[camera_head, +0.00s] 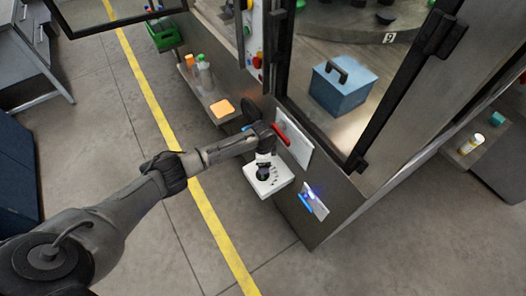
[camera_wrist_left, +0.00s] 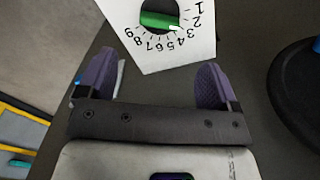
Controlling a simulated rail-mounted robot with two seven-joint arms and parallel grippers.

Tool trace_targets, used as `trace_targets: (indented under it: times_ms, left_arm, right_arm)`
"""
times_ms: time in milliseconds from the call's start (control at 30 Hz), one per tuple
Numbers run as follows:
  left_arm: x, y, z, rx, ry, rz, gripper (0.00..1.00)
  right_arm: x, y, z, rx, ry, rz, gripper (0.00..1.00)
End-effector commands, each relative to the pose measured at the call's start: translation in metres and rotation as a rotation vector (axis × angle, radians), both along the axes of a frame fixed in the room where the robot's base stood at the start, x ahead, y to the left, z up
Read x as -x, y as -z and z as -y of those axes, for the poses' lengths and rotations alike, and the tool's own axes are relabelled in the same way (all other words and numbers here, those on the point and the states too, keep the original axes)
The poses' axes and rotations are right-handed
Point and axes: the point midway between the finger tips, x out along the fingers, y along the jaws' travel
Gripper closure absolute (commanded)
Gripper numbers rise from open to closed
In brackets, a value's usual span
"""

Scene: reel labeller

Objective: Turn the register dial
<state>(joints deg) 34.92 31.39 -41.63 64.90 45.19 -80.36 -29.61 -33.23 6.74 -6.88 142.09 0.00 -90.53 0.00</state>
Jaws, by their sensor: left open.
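The register dial is a dark round knob with a green bar handle (camera_wrist_left: 160,20). It sits on a white plate (camera_wrist_left: 190,50) with numbers around the knob, at the top of the left wrist view. In the head view the white plate (camera_head: 279,181) juts from the machine's side, and the knob (camera_head: 263,174) is partly covered by my gripper. My left gripper (camera_wrist_left: 153,76) is open, with its purple-padded fingers apart and nothing between them. My right gripper is not in view.
A red handle (camera_head: 281,134) on a white panel (camera_head: 297,142) is close to my left wrist. A blue-lit device (camera_head: 313,201) is below right of the dial. A shelf (camera_head: 204,93) holds bottles and an orange pad (camera_head: 222,108). A blue box (camera_head: 341,88) stands inside the machine.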

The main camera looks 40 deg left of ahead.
Motion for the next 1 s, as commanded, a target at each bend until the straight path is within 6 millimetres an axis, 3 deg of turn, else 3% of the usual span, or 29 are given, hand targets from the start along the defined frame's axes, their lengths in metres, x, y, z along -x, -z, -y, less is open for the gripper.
trace_targets:
  times_ms: [100, 333, 1000]
  left_arm:
    - [0.000, -0.020, 0.000, 0.000, 0.001, 0.001, 0.14]
    - [0.000, -0.039, 0.000, 0.001, 0.001, -0.001, 0.14]
    - [0.000, -0.043, 0.000, 0.001, 0.000, -0.001, 0.14]
  right_arm:
    - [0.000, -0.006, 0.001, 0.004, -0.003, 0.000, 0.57]
    - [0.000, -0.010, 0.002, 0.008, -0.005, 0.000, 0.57]
    - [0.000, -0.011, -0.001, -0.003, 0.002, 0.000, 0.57]
